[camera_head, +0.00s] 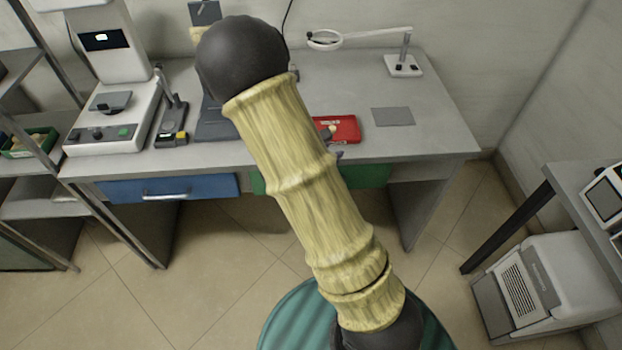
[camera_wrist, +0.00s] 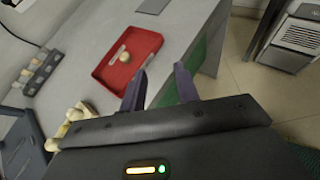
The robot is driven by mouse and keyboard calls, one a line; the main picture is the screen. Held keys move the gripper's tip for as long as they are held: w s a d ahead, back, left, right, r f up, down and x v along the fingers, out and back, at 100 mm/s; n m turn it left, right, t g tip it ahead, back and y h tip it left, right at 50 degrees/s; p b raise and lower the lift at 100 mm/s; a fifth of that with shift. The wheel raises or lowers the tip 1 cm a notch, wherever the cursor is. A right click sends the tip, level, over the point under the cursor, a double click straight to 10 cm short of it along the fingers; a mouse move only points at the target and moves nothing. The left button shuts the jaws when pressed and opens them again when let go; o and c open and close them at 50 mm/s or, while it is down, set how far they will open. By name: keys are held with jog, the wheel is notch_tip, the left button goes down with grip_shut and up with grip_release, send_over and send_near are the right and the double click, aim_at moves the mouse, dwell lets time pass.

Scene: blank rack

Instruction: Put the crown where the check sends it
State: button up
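A small cream, rounded piece that looks like the crown (camera_wrist: 125,57) lies in the red tray (camera_wrist: 103,72) on the bench. In the head view the red tray (camera_head: 348,127) is partly behind my arm, and the cream piece (camera_head: 331,128) shows at its left side. My gripper (camera_wrist: 160,72) is open with nothing between its fingers. It is beside the tray, near the bench's front edge, to the right of the tray in the wrist view. In the head view only a bit of my gripper (camera_head: 339,154) shows; my arm hides the rest. No check result is readable.
A white machine with a small screen (camera_head: 102,40) stands at the bench's left. A magnifier lamp (camera_head: 403,66) and a grey pad (camera_head: 393,116) are at the right. Cream pieces (camera_wrist: 75,120) stand near my gripper. A green bin (camera_head: 30,143) sits on the left shelf.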

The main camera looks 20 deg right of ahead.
jog(key=s+a+r+m+g+y, duration=0.15)
jog(key=s+m+g+y, duration=0.4)
jog(key=s+m, duration=0.7)
jog(key=s+a+r+m+t+y, duration=0.2)
jog(key=a+r+m+y, duration=0.2)
jog(key=a+m, duration=0.5)
jog(key=shift+r+m+y, duration=0.4)
jog(key=shift+m+y, duration=0.05)
jog(key=shift+y, duration=0.2)
jog(key=shift+r, duration=0.1)
jog(key=w+p+v, duration=0.2)
jog(key=p+v, duration=0.8)
jog(key=p, duration=0.1)
jog(key=shift+w+r, duration=0.2)
jog(key=shift+r, duration=0.5)
